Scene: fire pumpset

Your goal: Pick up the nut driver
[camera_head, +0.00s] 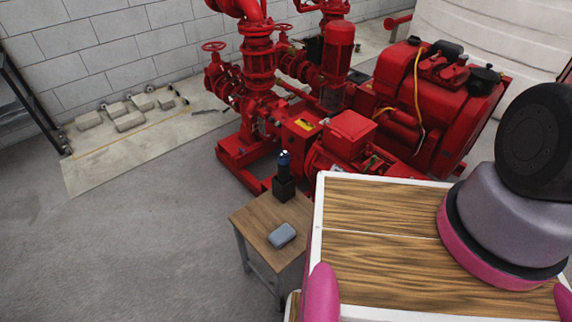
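A small upright tool with a dark blue top and a light tip (284,161), which looks like the nut driver, stands in a black block-shaped holder (284,189). The holder rests near the back of a small wooden-topped table (255,217). The tool's lower part is hidden in the holder. My gripper is not in view; only parts of my own body show at the lower right.
A grey-blue rounded box (282,236) lies on the table in front of the holder. A large red pumpset (340,130) stands close behind the table. Several pale blocks (130,121) lie by the wall. The floor on the left (130,245) is clear.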

